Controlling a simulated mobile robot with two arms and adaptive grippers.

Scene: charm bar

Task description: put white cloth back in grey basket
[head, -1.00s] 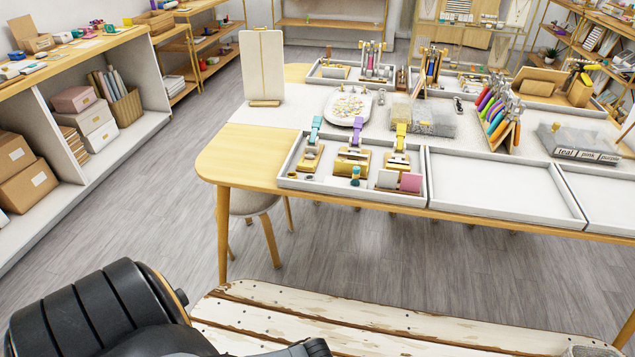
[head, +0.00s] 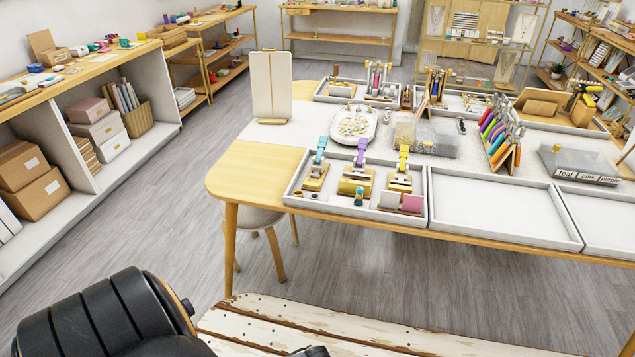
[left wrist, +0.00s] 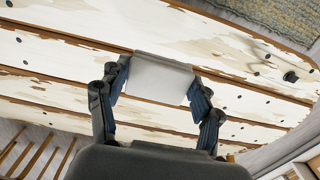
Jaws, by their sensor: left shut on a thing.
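My left gripper (left wrist: 158,88) is shut on a flat, pale white-grey piece (left wrist: 160,77), which looks like the white cloth. It spans between the two dark fingers, above a weathered white plank bench (left wrist: 60,75). In the head view only my dark left arm shows at the bottom left, and the cloth is out of sight. I cannot make out a grey basket in either view. My right gripper is not in view.
The plank bench (head: 290,318) is close in front. Beyond it stands a table (head: 245,170) with trays, bracelet stands and pliers. A shelf unit (head: 105,180) with boxes is on the left. Grey floor (head: 160,215) is open between them. A woven rug (left wrist: 270,20) shows in the wrist view.

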